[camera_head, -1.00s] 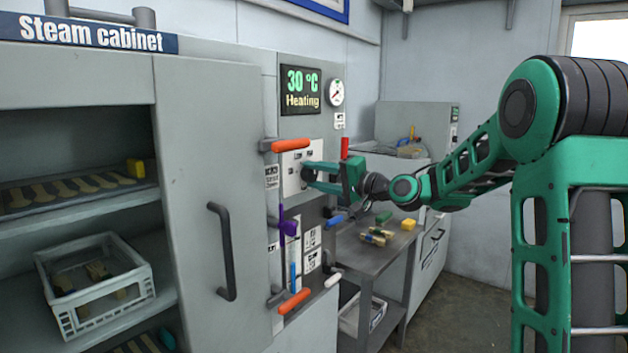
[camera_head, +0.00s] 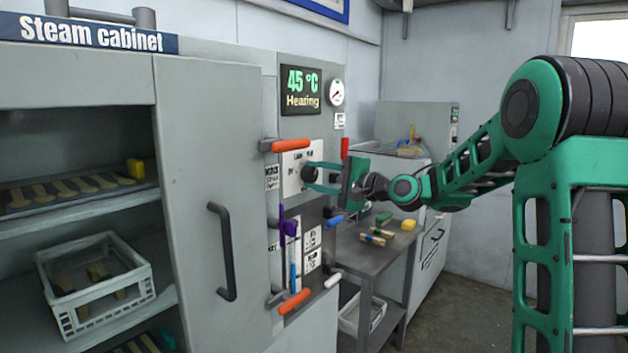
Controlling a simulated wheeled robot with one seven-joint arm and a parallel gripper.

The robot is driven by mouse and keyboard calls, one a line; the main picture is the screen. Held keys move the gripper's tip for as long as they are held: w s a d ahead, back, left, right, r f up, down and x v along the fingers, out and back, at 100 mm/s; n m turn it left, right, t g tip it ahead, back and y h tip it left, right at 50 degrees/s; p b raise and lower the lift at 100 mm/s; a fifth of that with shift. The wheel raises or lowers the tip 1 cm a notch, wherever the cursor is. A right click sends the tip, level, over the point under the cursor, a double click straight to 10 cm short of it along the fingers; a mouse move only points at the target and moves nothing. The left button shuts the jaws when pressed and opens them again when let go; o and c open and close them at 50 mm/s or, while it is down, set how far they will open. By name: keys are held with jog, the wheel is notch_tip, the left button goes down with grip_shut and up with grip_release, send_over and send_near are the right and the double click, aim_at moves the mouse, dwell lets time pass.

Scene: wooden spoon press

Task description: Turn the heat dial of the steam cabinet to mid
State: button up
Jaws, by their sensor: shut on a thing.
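The steam cabinet (camera_head: 205,120) stands at the left and centre, with its name on a blue sign (camera_head: 82,34). Its display (camera_head: 301,90) reads 45 °C and "Heating". The heat dial (camera_head: 309,174) is a dark round knob on a white label plate below the display. My gripper (camera_head: 314,178) reaches in from the right and is shut on the dial. The fingers partly cover the knob and its marks, and I cannot read its pointer.
Orange-handled levers (camera_head: 290,146) sit above and below the dial, and a purple handle (camera_head: 290,227) is below left. A red handle (camera_head: 345,148) is close to the right. A metal side table (camera_head: 350,254) with spoons and blocks stands below my arm.

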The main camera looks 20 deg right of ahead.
jog(key=shift+d+f, duration=0.25)
jog(key=shift+f, duration=0.05)
jog(key=o, duration=1.1)
jog(key=shift+c, duration=0.2)
jog(key=shift+r, duration=0.15)
jog(key=shift+a, duration=0.1)
jog(key=v, duration=1)
jog(key=shift+s+d, duration=0.2)
jog(key=shift+d, duration=0.05)
